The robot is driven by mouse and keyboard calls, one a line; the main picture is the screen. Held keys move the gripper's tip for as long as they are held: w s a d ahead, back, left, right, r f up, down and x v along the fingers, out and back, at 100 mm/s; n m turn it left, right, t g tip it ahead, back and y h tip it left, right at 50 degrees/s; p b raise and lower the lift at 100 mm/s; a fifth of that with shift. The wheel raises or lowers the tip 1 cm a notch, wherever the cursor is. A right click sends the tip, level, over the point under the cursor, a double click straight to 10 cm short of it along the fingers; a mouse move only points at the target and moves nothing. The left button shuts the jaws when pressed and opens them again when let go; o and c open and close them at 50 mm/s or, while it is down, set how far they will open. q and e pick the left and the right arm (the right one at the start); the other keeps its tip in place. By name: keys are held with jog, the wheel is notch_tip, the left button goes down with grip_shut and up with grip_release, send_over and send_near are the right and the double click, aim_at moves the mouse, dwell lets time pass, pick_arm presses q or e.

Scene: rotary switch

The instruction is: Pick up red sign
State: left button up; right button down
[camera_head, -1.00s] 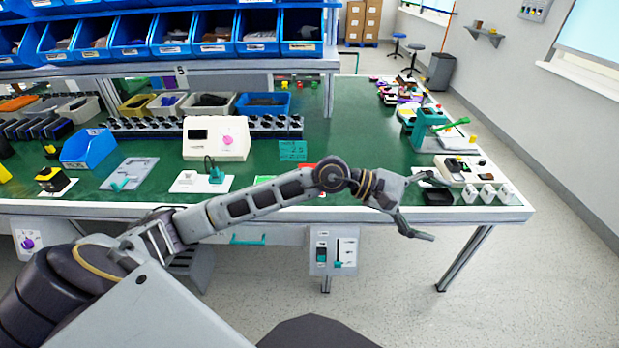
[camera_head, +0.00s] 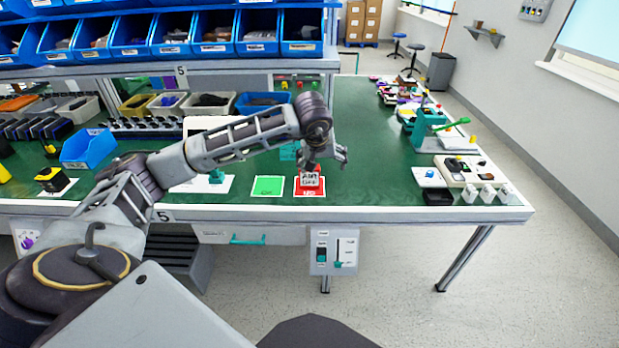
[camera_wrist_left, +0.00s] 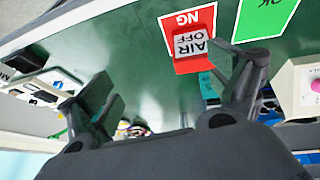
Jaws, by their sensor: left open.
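A small red sign with a pale plate reading "AIR OFF" (camera_head: 311,179) stands on a red sheet marked "NG" (camera_head: 310,193) near the table's front edge. In the left wrist view the sign (camera_wrist_left: 190,45) is at the top middle, over the NG sheet (camera_wrist_left: 172,20). My left gripper (camera_head: 327,158) is above and just behind the sign in the head view, partly in front of its top. In the left wrist view its two fingers (camera_wrist_left: 172,95) are spread with nothing between them, and the sign lies beyond them, closer to the right finger. My right gripper is not in view.
A green sheet marked "OK" (camera_head: 268,186) lies left of the red sheet. A white box (camera_head: 208,125) is partly hidden behind my left arm. Switch devices (camera_head: 465,170) stand at the right end. The green table (camera_head: 375,165) is clear right of the gripper.

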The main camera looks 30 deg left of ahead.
pick_arm(q)
jog(key=shift+y, duration=0.9)
jog(key=a, duration=0.1)
jog(key=a+r, duration=0.1)
jog(key=a, duration=0.2)
jog(key=shift+a+r, duration=0.3)
jog(key=shift+r, duration=0.05)
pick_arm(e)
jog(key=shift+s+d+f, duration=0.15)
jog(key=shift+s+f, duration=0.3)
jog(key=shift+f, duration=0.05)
pick_arm(q)
jog(key=shift+f, duration=0.1)
send_over(310, 177)
notch_tip(310, 177, down, 7)
jog(key=shift+s+f, duration=0.15)
jog(key=shift+f, duration=0.05)
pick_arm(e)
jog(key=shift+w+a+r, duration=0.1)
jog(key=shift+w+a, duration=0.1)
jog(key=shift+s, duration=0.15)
pick_arm(q)
jog(key=shift+f, duration=0.1)
